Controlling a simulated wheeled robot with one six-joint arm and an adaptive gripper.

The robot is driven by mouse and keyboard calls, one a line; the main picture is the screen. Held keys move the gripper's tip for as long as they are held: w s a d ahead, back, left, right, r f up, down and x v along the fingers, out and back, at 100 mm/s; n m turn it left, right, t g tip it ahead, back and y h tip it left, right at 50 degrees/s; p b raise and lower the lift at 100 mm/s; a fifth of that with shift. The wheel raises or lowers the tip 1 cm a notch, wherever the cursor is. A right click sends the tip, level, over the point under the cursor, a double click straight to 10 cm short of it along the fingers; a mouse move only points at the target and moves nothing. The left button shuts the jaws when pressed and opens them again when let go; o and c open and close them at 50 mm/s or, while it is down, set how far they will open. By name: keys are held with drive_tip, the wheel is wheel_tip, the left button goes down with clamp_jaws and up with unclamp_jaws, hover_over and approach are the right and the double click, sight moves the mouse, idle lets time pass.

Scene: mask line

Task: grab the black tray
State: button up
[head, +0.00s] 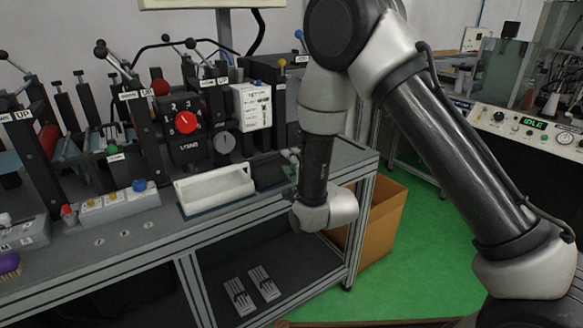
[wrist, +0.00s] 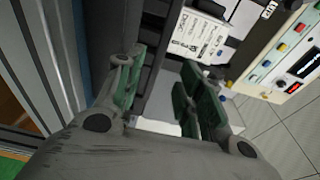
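The black tray (head: 268,175) lies on the bench top in the head view, just right of a white tray (head: 215,188). My gripper (head: 290,170) is at the right end of the black tray, partly hidden behind my arm. In the wrist view my gripper (wrist: 158,92) shows two green-padded fingers standing apart, with a gap between them. A dark surface shows beyond the fingers, but I cannot tell whether it is the black tray. I cannot tell whether the fingers touch the tray.
A machine with a red dial (head: 186,122) and several levers stands behind the trays. A button box (head: 118,205) is to the left. A cardboard box (head: 380,225) stands on the green floor right of the bench. Two packets (head: 252,290) lie on the lower shelf.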

drive_tip(key=x, duration=0.7)
drive_tip(key=shift+w+a+f, duration=0.1)
drive_tip(key=shift+w+a, duration=0.05)
drive_tip(key=shift+w, duration=0.1)
drive_tip(key=shift+c, duration=0.5)
clamp_jaws()
